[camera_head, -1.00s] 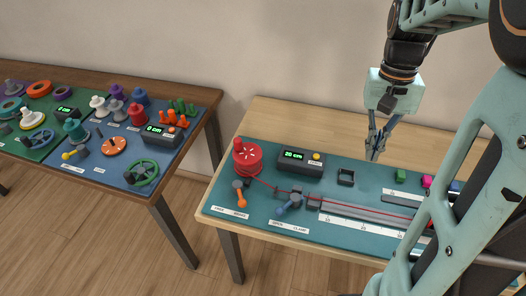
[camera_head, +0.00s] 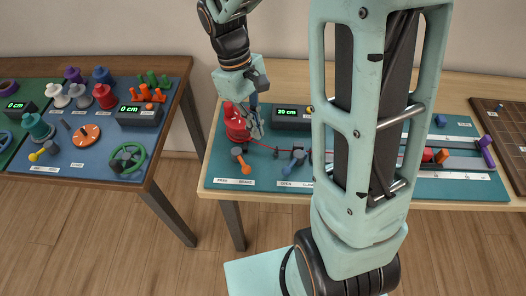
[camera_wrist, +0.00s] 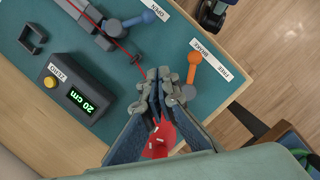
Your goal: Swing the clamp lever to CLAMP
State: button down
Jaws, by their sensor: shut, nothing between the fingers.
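The clamp lever (camera_head: 295,161) is a blue-knobbed lever on the teal board. Its knob points down-left to the OPEN label (camera_head: 287,184); the CLAMP label is mostly hidden behind my arm. The blue knob (camera_wrist: 148,17) also shows at the top of the wrist view, beside OPEN. My gripper (camera_head: 257,134) is shut and empty, pointing down just right of the red spool (camera_head: 235,125). It is left of the clamp lever and apart from it. In the wrist view my gripper (camera_wrist: 163,82) lies between the red spool and the orange lever (camera_wrist: 193,68).
The orange brake lever (camera_head: 243,165) stands left of the clamp lever. A red cord (camera_wrist: 124,47) runs from the spool past the clamp. A counter box (camera_head: 290,118) reading 20 cm stands behind. My arm link hides the board's middle. Another table is at left.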

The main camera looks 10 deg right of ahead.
aim_at(293, 164)
jog(key=b+x, duration=0.1)
jog(key=x, duration=0.8)
jog(key=shift+d+f, duration=0.15)
jog(key=shift+f, duration=0.1)
jog(key=shift+s+d+r+p, duration=0.15)
jog(key=shift+s+d+p, duration=0.05)
jog(key=shift+s+d, duration=0.55)
jog(key=shift+s+d+r+p, duration=0.15)
jog(key=shift+s+d, duration=0.35)
jog(key=shift+s, duration=0.35)
